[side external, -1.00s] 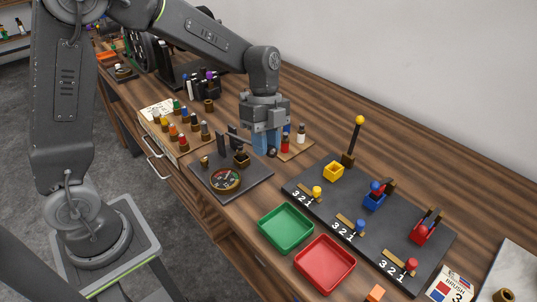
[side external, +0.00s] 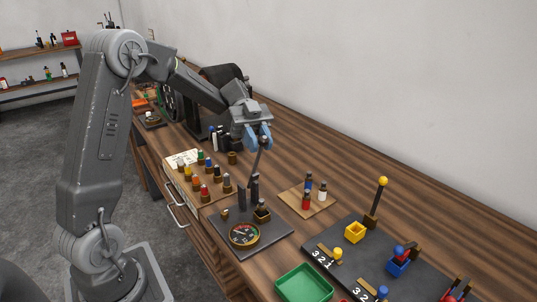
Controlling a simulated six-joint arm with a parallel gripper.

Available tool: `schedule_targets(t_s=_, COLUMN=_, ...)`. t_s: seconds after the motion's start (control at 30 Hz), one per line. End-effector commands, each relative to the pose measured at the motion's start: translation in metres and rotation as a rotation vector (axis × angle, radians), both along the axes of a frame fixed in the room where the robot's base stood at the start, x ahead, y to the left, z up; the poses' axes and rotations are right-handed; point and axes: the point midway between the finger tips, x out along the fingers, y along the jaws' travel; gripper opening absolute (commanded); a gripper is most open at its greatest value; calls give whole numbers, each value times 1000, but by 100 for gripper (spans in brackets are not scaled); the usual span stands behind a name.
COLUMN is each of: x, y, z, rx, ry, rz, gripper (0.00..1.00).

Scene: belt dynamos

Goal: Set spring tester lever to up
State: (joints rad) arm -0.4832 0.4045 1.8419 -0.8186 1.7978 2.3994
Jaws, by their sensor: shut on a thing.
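The spring tester is a dark base plate (side external: 272,236) with a round dial (side external: 244,234), two dark upright posts and a small brass cup (side external: 262,215).
A wooden rack of coloured bottles (side external: 205,183) stands left of the tester. A small board with several bottles (side external: 308,199) is to its right. A dark plate with a yellow-knobbed lever (side external: 383,182) and a green tray (side external: 303,284) are further right and in front.

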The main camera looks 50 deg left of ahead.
Motion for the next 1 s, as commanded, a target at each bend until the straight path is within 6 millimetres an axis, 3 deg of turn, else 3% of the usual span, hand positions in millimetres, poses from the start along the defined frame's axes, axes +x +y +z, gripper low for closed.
schedule_targets(t_s=0.33, x=0, y=25, z=6, rx=-153, ry=0, rz=1, gripper=0)
schedule_targets(t_s=0.9, x=0, y=29, z=7, rx=-181, ry=1, rz=-1, gripper=0)
schedule_targets(t_s=0.93, x=0, y=29, z=7, rx=-180, ry=0, rz=-1, gripper=26)
schedule_targets(t_s=1.0, x=0, y=29, z=7, rx=-180, ry=0, rz=-1, gripper=33)
